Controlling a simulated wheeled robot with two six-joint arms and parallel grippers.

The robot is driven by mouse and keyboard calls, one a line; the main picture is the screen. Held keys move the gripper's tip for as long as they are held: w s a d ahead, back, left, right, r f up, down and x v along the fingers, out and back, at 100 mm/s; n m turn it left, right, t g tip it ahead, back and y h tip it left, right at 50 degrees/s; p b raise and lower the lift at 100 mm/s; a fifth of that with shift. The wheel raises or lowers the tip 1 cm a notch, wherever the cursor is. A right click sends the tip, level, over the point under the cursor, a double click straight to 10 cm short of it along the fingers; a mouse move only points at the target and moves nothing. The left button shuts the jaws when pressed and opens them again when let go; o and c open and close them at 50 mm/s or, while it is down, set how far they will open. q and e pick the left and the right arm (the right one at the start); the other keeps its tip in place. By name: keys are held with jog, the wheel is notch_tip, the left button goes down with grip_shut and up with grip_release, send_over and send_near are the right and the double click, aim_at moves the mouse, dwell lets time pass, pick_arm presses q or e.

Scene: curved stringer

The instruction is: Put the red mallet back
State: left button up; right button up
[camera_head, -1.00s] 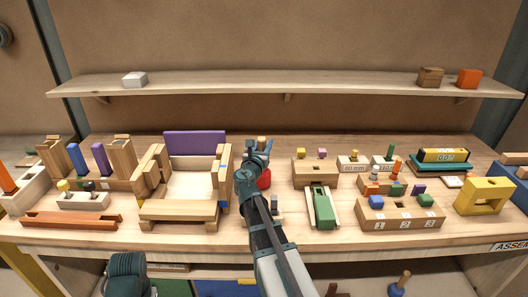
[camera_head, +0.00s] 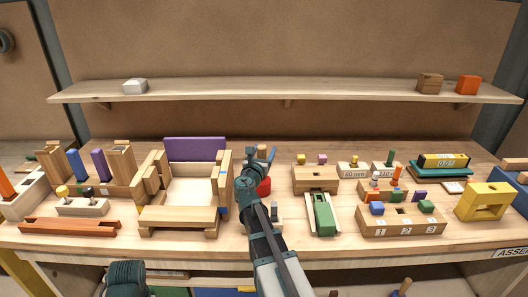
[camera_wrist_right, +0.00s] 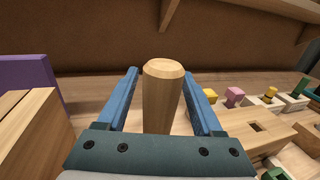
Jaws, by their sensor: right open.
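The red mallet (camera_head: 264,186) stands near the middle of the bench, its red head low and its wooden handle upright. My right gripper (camera_head: 261,160) is over it and hides part of the head and handle. In the right wrist view the pale handle (camera_wrist_right: 162,98) rises between the two blue fingers of my right gripper (camera_wrist_right: 158,73). The fingers are open, with a gap showing on each side of the handle. The mallet's red head is hidden in that view.
A wooden frame with a purple back (camera_head: 195,149) stands close on the left. A wooden block (camera_head: 315,178) and a green piece (camera_head: 322,213) stand close on the right. A long shelf (camera_head: 285,93) runs above the bench. A slotted, numbered block (camera_head: 400,221) is farther right.

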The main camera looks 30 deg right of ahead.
jog(key=v, duration=1.2)
jog(key=shift+s, duration=0.1)
